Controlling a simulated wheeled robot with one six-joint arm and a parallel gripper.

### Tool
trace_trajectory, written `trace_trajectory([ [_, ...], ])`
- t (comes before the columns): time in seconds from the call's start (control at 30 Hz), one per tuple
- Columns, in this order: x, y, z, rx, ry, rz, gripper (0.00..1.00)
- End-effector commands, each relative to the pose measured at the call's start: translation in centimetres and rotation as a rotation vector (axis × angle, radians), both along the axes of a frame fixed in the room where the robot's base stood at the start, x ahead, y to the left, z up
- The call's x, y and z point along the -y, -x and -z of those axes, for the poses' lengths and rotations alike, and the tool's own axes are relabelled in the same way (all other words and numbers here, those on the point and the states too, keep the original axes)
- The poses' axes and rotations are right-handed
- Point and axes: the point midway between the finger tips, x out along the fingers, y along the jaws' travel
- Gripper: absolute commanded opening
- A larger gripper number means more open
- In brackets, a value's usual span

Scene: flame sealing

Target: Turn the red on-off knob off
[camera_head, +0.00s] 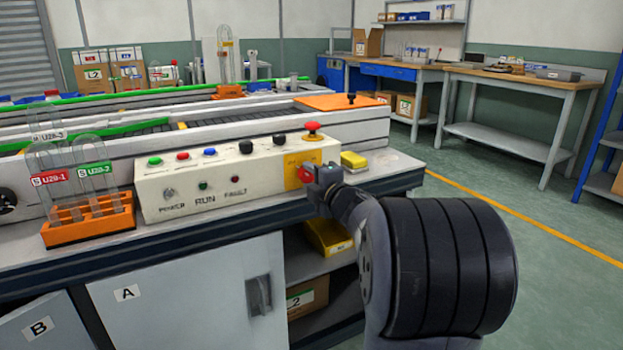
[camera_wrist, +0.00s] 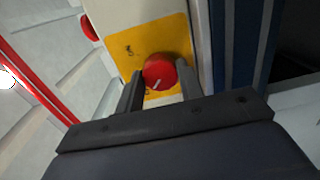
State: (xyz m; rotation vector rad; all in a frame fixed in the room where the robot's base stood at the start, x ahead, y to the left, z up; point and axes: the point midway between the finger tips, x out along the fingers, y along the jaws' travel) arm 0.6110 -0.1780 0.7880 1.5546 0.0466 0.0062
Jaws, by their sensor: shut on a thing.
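In the head view the red knob (camera_head: 306,173) shows at the right end of the white control box (camera_head: 222,185), partly covered by my gripper (camera_head: 318,177). The small lettering on the plate is too blurred to read.
A red mushroom button (camera_head: 312,129) stands on top of the box, close above the knob, with several coloured buttons to its left. A yellow block (camera_head: 353,160) lies just right of the box. An orange rack (camera_head: 88,222) with glass tubes stands at the left.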

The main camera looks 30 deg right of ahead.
Motion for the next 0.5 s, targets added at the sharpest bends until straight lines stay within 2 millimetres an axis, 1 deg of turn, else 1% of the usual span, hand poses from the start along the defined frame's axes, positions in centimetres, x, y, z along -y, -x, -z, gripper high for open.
trace_trajectory([
  [0.03,-0.03,-0.01,0.00,0.000,0.002,-0.001,0.38],
  [0.27,-0.01,-0.01,0.01,0.000,0.001,-0.001,0.57],
  [0.5,0.00,0.04,0.00,0.000,0.000,0.000,0.58],
])
